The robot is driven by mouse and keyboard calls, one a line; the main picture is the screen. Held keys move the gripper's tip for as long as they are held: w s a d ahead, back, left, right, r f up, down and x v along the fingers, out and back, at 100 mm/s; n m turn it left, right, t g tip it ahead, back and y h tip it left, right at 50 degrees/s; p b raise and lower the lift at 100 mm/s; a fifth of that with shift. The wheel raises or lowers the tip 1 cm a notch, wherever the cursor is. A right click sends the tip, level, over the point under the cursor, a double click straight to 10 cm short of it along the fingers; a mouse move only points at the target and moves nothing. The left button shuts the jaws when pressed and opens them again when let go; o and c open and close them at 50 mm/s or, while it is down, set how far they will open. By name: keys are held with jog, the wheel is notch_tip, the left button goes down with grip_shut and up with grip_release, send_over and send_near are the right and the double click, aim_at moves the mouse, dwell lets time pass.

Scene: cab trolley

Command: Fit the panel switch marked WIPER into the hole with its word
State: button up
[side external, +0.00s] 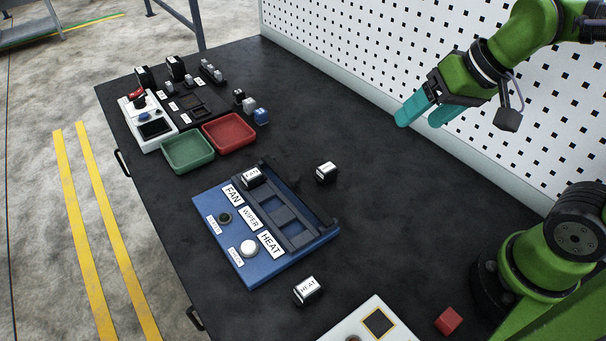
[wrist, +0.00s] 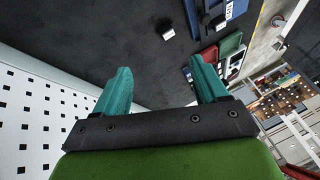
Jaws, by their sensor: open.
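A blue panel (side external: 232,264) lies mid-table with labels FAN, WIPER (side external: 250,217) and HEAT beside a dark strip of holes. A switch marked FAN (side external: 251,178) sits at the FAN end of the strip. The hole beside WIPER (side external: 280,212) looks empty. A loose black switch with a white face (side external: 326,172) stands behind the panel; its word is too small to read. It seems to show in the wrist view (wrist: 168,34). A switch marked HEAT (side external: 308,290) stands in front of the panel. My gripper (side external: 424,118) is open, empty and high above the table, near the perforated wall.
A green tray (side external: 188,168) and a red tray (side external: 229,150) sit left of the panel, with a white control box (side external: 150,137) and a dark panel behind. A red block (side external: 449,320) and a white box (side external: 372,330) are near the front. The table behind the panel is mostly clear.

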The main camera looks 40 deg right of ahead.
jog(key=w+a+f+n+g+h, duration=0.1)
jog(key=w+a+f+n+g, duration=0.15)
jog(key=w, duration=0.55)
jog(key=w+a+f+n+g+h, duration=0.1)
jog(key=w+a+f+g, duration=0.2)
jog(key=w, duration=0.5)
send_over(327, 168)
notch_tip(327, 168, down, 9)
jog(key=shift+a+f, duration=0.1)
jog(key=shift+f, duration=3.2)
